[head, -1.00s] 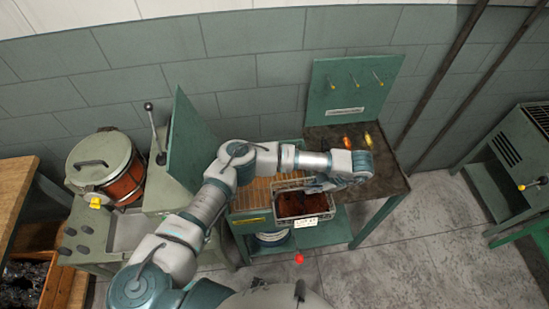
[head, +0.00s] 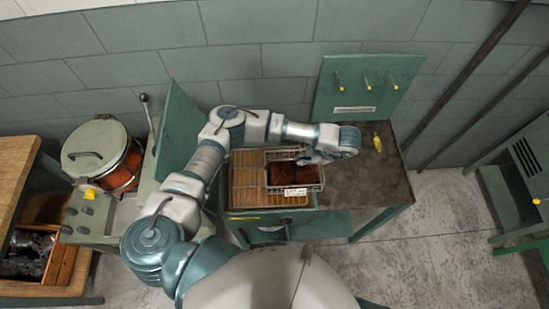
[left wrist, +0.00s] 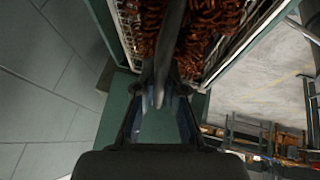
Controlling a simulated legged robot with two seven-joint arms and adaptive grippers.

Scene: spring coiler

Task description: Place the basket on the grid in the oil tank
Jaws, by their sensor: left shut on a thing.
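The wire basket (head: 294,188) holds dark red-brown contents and carries a white label on its front. In the left wrist view the basket (left wrist: 130,25) shows copper-coloured coils inside. My left gripper (head: 312,158) is shut on the basket at its back right; its fingers (left wrist: 165,85) show in the left wrist view. The oil tank (head: 268,213) is a green box with an orange-brown slatted grid (head: 246,183) on top. The basket is over the right part of the grid; I cannot tell whether it touches. My right gripper is not in view.
A green raised lid (head: 182,135) stands left of the tank. A dark worktop (head: 385,180) with a yellow-handled tool (head: 377,143) lies to the right, before a green pegboard (head: 350,90). A lidded drum (head: 102,155) stands at the left.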

